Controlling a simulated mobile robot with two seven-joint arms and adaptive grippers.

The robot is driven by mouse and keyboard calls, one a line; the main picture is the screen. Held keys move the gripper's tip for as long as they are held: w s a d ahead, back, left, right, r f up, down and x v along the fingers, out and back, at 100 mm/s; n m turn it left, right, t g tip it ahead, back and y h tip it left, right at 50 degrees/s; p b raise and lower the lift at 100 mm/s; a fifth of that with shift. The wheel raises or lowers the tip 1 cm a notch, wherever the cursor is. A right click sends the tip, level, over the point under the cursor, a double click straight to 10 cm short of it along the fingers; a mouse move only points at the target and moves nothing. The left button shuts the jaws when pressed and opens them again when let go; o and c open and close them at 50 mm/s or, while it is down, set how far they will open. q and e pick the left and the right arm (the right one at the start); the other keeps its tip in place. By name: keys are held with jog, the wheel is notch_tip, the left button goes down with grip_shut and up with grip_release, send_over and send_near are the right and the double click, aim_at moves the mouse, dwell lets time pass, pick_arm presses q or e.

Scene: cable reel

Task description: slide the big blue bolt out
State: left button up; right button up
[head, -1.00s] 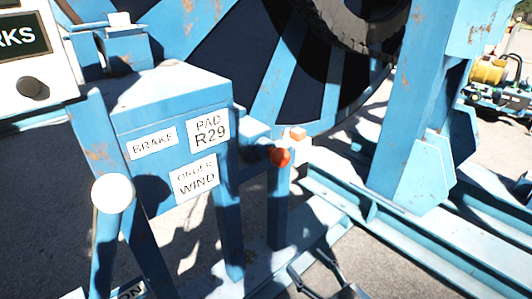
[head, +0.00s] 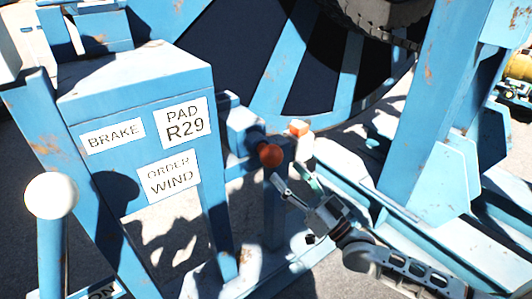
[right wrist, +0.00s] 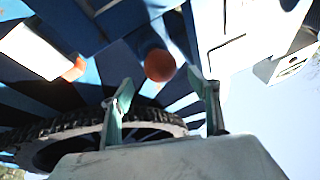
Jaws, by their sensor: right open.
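An orange-red ball knob (head: 270,155) sticks out on a short dark stem from a blue block (head: 242,131) beside the brake box; I take it as the bolt's handle. The bolt's body is mostly hidden in the block. My right gripper (head: 290,176) is open and empty, just below and to the right of the knob. In the right wrist view the knob (right wrist: 159,65) shows between and just beyond the two fingertips (right wrist: 160,80), with no clear contact. My left gripper is not in view.
The blue box (head: 135,85) bears labels BRAKE, PAD R29 and ORDER WIND. A white ball-topped lever (head: 50,196) stands at left. A small orange-and-white block (head: 298,128) sits right behind the knob. A blue post (head: 425,110) and the large reel (head: 235,60) stand behind.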

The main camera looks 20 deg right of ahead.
aim_at(275, 158)
jog(key=x, duration=0.6)
jog(key=shift+w+a+r, duration=0.1)
jog(key=shift+w+r, duration=0.05)
jog(key=shift+w, duration=0.1)
jog(key=shift+w+a+r, duration=0.2)
jog(key=shift+w+a, duration=0.1)
jog(key=shift+w, duration=0.25)
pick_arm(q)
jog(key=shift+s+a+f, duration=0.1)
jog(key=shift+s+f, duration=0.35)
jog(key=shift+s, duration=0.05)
